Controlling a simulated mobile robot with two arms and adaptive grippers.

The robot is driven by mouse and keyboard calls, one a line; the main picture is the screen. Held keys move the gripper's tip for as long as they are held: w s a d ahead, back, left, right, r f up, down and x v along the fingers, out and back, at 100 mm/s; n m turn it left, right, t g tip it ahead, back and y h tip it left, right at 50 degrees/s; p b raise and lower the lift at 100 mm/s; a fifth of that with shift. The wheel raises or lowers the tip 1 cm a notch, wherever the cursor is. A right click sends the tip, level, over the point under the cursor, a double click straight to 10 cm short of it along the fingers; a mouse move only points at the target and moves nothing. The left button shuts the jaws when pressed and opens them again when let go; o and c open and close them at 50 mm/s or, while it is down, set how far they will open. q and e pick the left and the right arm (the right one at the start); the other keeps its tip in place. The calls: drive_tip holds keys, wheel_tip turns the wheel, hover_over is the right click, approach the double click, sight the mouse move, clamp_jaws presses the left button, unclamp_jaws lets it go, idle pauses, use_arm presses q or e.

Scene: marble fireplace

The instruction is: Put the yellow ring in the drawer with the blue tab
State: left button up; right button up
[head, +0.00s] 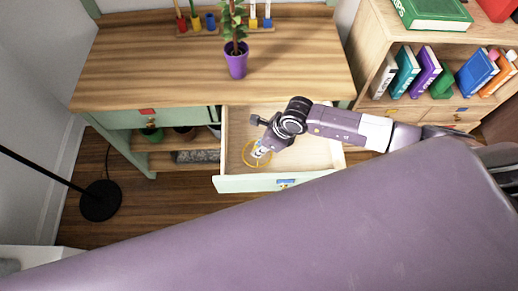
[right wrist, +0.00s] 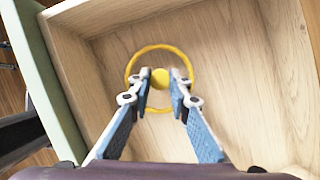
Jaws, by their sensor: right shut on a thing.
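The yellow ring (head: 244,158) is in my right gripper (head: 260,150), over the left part of the open drawer (head: 240,184) with the blue tab (head: 287,182). In the right wrist view the fingers of the right gripper (right wrist: 160,80) are closed on a round yellow piece in the middle of the ring (right wrist: 160,47). The pale wooden drawer floor (right wrist: 225,60) lies beneath it. I cannot tell whether the ring touches the floor. The drawer looks otherwise empty, though my right arm hides part of it. My left gripper is not in view.
A drawer with a red tab (head: 147,111) is shut at the left. A purple pot with a plant (head: 236,62) stands on the wooden top (head: 150,70). A bookshelf (head: 375,40) stands at the right and a black lamp base (head: 100,200) at the left.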

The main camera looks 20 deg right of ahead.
wheel_tip(320, 180, down, 2)
drive_tip(key=shift+f, duration=0.1)
drive_tip(key=shift+f, duration=0.1)
drive_tip(key=o, duration=0.8)
drive_tip(key=shift+o, duration=0.2)
